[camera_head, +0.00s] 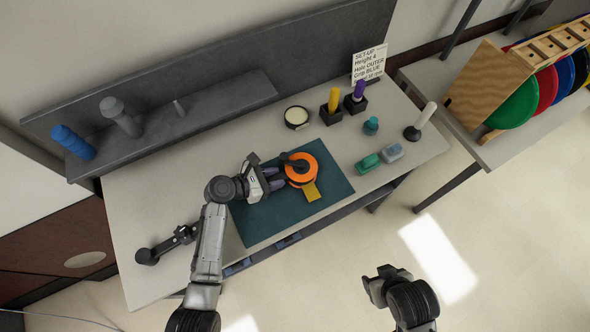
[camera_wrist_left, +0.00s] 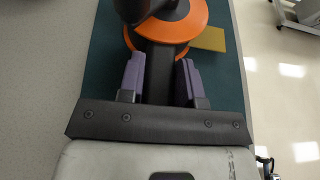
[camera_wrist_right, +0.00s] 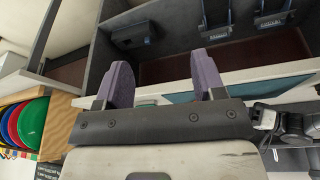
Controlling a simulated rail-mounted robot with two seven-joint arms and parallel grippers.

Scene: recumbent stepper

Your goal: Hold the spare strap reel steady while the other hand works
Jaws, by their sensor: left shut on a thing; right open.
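The orange strap reel (camera_head: 309,178) lies on the dark teal mat (camera_head: 262,222), with a dark hub on top and a yellow strap end (camera_head: 312,192) sticking out at its front. My left gripper (camera_head: 275,178) is shut on the reel's dark handle. In the left wrist view its purple pads (camera_wrist_left: 160,80) stand on both sides of that dark bar, and the orange rim (camera_wrist_left: 188,28) shows beyond. My right gripper (camera_head: 376,282) is open and empty, out over the floor in front of the bench. In the right wrist view its pads (camera_wrist_right: 165,80) are wide apart with nothing between them.
Behind the mat are a round tin (camera_head: 297,118), a yellow handle (camera_head: 334,98) and a purple handle (camera_head: 359,86) in black blocks. Teal (camera_head: 368,163) and grey-blue (camera_head: 391,152) blocks lie to the right. The mat's front left is clear.

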